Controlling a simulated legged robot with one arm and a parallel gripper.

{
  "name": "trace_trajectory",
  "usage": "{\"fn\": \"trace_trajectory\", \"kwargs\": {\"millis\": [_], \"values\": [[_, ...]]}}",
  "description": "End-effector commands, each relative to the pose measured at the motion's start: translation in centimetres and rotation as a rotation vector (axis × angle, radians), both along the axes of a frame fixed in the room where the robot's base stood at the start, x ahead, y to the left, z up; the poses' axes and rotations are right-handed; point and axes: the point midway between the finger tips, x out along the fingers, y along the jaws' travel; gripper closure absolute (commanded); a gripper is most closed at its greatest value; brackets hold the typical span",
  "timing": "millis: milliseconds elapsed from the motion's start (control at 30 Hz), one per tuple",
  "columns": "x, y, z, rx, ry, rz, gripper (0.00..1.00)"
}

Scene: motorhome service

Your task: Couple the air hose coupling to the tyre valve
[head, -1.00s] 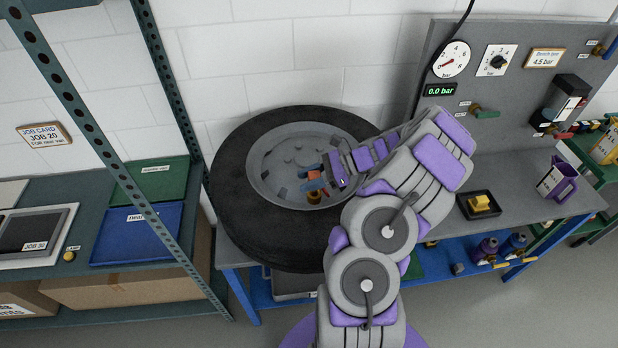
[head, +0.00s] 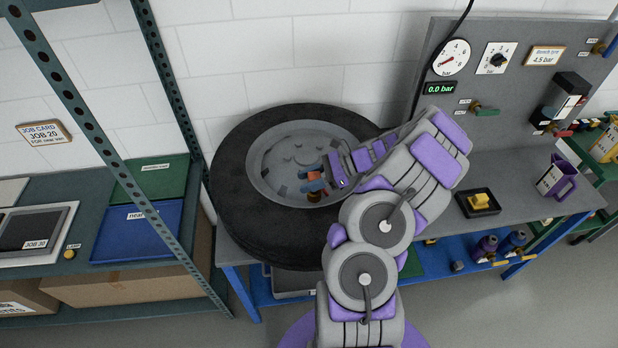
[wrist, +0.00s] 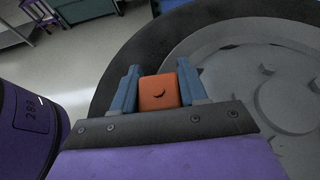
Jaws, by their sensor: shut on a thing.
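The tyre (head: 240,215) lies on its side on the bench, with its grey wheel rim (head: 262,160) facing up. My gripper (head: 314,180) is over the right part of the rim. Its blue fingers are shut on an orange block-shaped piece, which I take to be the air hose coupling (head: 315,175). In the wrist view the coupling (wrist: 159,93) sits between both fingers. A brass-coloured part (head: 314,197) shows just below the fingers in the head view; whether it belongs to the coupling I cannot tell. I cannot make out the tyre valve, nor any contact with it.
A grey panel (head: 480,75) behind the bench carries a gauge (head: 451,57) and a display reading 0.0 bar. A shelf upright (head: 175,100) stands close left of the tyre.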

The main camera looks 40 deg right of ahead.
Motion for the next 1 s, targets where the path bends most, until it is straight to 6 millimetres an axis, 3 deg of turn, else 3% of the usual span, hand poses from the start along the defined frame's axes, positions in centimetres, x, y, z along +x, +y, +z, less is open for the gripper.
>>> {"fn": "trace_trajectory", "kwargs": {"millis": [767,800,1000], "values": [[0.0,0.0,-2.1,-0.001,0.0,0.001,0.9],[0.0,0.0,-2.1,-0.001,0.0,0.001,0.57],[0.0,0.0,-2.1,-0.001,0.0,0.001,0.37]]}}
